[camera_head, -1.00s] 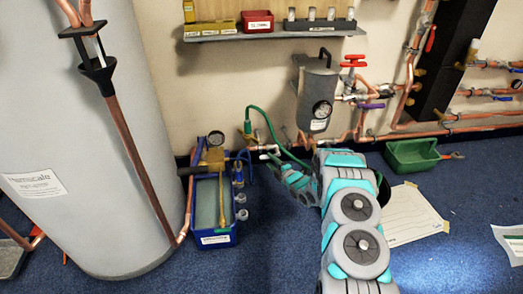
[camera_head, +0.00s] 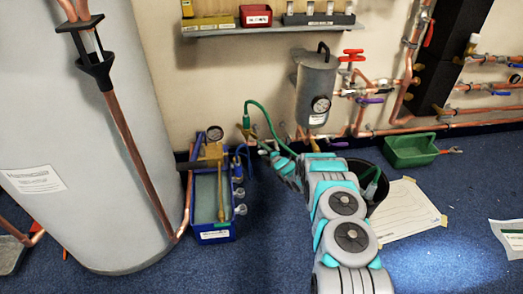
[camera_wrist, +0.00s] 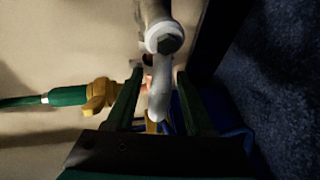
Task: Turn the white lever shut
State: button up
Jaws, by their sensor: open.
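The white lever (camera_wrist: 160,92) shows in the wrist view, hanging from a pale round fitting with a dark hex nut (camera_wrist: 167,42). My gripper (camera_wrist: 159,78) is open, with one dark green finger on each side of the lever. I see gaps between the lever and the fingers, so it is not gripped. In the head view my gripper (camera_head: 268,150) is at the low wall pipe beside the green hose, and the lever is too small to make out there.
A brass hose fitting (camera_wrist: 98,97) with a green hose (camera_wrist: 65,96) is left of my fingers. In the head view a blue pump box (camera_head: 213,234) stands on the floor at left, a grey canister (camera_head: 315,85) hangs above right, and a green tray (camera_head: 411,150) lies right.

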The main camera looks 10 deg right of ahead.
grip_shut()
dwell(0.3)
dwell(1.1)
